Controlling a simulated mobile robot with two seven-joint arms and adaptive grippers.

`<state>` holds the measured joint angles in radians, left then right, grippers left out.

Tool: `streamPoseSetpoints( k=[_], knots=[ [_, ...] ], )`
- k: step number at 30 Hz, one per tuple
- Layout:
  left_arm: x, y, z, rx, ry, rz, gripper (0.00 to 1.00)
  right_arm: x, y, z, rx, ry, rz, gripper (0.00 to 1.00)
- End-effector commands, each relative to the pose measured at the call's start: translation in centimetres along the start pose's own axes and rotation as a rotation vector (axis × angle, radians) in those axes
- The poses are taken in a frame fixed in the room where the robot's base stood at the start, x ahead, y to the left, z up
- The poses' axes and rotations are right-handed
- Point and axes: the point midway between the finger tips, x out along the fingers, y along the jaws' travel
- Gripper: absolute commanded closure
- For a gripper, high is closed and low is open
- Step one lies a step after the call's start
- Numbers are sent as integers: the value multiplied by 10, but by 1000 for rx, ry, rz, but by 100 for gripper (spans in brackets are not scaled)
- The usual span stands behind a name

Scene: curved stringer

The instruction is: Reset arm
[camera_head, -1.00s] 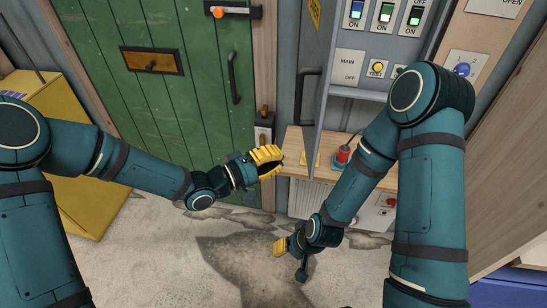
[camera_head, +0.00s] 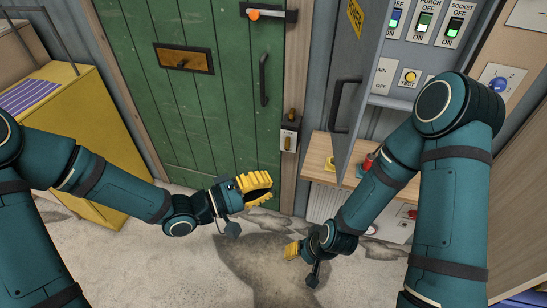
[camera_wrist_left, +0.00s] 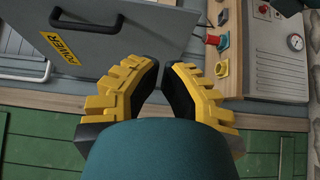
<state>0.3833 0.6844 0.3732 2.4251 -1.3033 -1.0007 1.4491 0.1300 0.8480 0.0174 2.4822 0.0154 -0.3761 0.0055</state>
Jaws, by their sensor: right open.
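My left gripper (camera_head: 268,186) has yellow ribbed fingers and is held in front of the lower part of the green door. In the left wrist view, its two fingers (camera_wrist_left: 166,66) stand apart with a small gap between the tips and nothing between them. My right gripper (camera_head: 288,250) hangs low over the floor, below the wooden shelf. It is open, seen small and partly hidden by its own wrist. No object shows in it.
A green door (camera_head: 190,110) stands behind the left gripper. An open grey panel door (camera_head: 360,95), switch cabinet (camera_head: 420,60) and wooden shelf (camera_head: 322,152) with a red-topped item (camera_head: 368,162) are close to my right arm. A yellow box (camera_head: 95,150) stands at left. The floor between is clear.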

Motion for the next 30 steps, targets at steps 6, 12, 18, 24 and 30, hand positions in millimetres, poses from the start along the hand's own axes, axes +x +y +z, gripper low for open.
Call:
streamPoseSetpoints(
  k=[6,12,18,24,30],
  knots=[
    [-1,-1,0,2,2,-3,100,0,0,0,0,0,0,53],
    [-4,-43,-14,59,101,-145,100,4,2,1,0,-2,0,53],
    [-32,-138,-26,169,201,-531,100,13,5,5,-2,-8,0,53],
    [-82,-221,-5,216,117,-924,100,20,8,8,-4,-14,0,53],
    [-121,-261,23,204,-21,-1143,100,24,9,10,-5,-18,0,53]
  ],
)
